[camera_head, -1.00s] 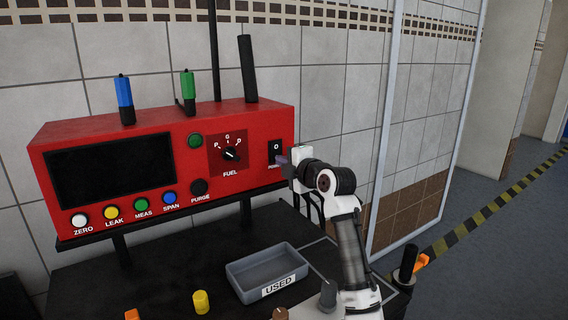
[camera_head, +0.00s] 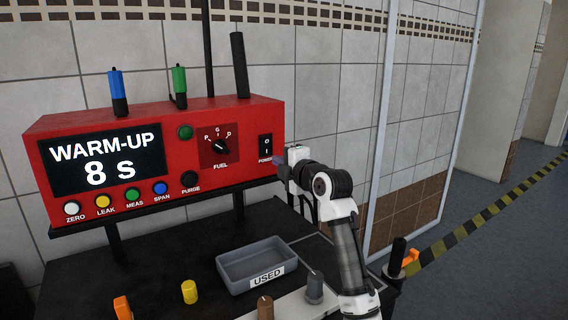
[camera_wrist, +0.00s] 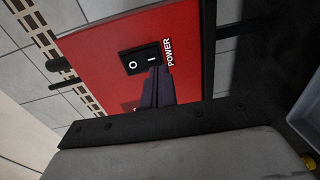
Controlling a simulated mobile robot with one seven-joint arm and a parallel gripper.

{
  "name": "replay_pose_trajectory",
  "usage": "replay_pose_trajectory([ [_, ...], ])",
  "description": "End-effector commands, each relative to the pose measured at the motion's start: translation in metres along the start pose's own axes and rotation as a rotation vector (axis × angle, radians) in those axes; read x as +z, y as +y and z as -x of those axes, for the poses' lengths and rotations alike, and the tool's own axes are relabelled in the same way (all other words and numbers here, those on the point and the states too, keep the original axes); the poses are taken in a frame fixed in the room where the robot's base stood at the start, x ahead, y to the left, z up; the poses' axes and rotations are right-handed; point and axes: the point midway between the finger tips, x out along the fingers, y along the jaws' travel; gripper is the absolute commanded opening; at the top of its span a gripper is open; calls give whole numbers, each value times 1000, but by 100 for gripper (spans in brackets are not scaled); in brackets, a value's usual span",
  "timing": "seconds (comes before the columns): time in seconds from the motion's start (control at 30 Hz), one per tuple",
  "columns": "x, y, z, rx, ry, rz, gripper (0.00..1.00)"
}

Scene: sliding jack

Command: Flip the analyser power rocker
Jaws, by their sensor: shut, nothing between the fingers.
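The red analyser (camera_head: 140,190) stands on a dark stand against the tiled wall. Its screen (camera_head: 102,163) is lit and reads "WARM-UP 8 s". The black power rocker (camera_head: 265,146), marked O and I, is on the right end of its front face. The rocker also shows in the wrist view (camera_wrist: 139,59), above the word POWER's side. My gripper (camera_head: 280,162) is shut and empty, just right of and below the rocker. In the wrist view its dark fingertips (camera_wrist: 156,72) lie at the I end of the rocker; whether they touch is unclear.
The fuel knob (camera_head: 219,146) is left of the rocker, with several coloured buttons along the lower front. A grey tray labelled USED (camera_head: 232,272) sits on the dark bench below. A yellow cylinder (camera_head: 189,291) stands left of it.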

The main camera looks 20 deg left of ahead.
Motion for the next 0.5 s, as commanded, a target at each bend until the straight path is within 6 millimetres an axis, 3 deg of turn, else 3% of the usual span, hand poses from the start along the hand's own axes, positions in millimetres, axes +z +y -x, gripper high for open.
replay_pose_trajectory([
  [0.3, 0, -18, 71, 1, -2, 1, 0],
  [0.5, 0, -20, 93, 0, 0, 0, 0],
])
